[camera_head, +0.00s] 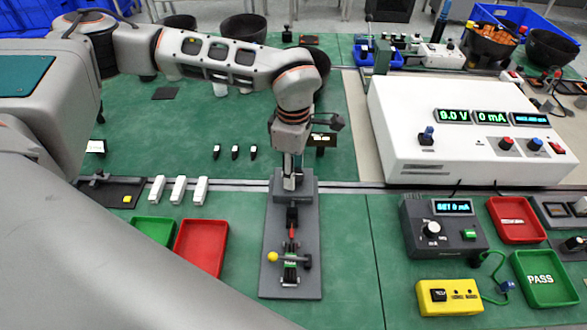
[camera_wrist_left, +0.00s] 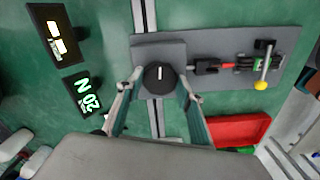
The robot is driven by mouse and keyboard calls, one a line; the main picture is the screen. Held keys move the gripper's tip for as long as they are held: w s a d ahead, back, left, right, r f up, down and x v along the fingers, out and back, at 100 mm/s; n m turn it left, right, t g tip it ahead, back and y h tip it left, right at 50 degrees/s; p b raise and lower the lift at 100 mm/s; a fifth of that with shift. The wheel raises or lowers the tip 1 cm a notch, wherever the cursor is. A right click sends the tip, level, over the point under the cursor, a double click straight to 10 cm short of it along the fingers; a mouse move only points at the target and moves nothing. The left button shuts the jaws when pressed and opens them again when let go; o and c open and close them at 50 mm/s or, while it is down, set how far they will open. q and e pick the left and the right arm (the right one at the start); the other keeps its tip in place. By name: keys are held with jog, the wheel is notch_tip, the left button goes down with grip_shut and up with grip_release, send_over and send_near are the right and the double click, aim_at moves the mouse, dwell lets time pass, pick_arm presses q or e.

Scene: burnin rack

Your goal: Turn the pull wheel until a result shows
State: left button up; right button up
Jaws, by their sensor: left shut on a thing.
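The pull wheel (camera_wrist_left: 159,77) is a black round knob with a white mark, on a grey block of the pull fixture (camera_wrist_left: 170,45). My left gripper (camera_wrist_left: 159,84) is shut on the wheel, with one finger on each side. In the head view my left gripper (camera_head: 290,182) comes down on the block and hides the wheel. The fixture plate (camera_head: 268,265) carries a red-and-black connector piece (camera_head: 292,232) and a clamp with a yellow ball lever (camera_head: 272,257). A black display (camera_wrist_left: 82,92) shows green-white characters that look like "20 N". My right gripper is not in view.
A second dark panel (camera_wrist_left: 55,35) stands beside the display. Green (camera_head: 153,231) and red (camera_head: 201,248) trays lie left of the fixture. A white power supply (camera_head: 470,150), a grey meter box (camera_head: 441,224) and a yellow box (camera_head: 450,297) stand to the right.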

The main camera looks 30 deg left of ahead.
pick_arm(q)
jog(key=o, duration=1.1)
notch_tip(320, 180, up, 12)
jog(key=shift+r, duration=0.1)
dwell(0.4)
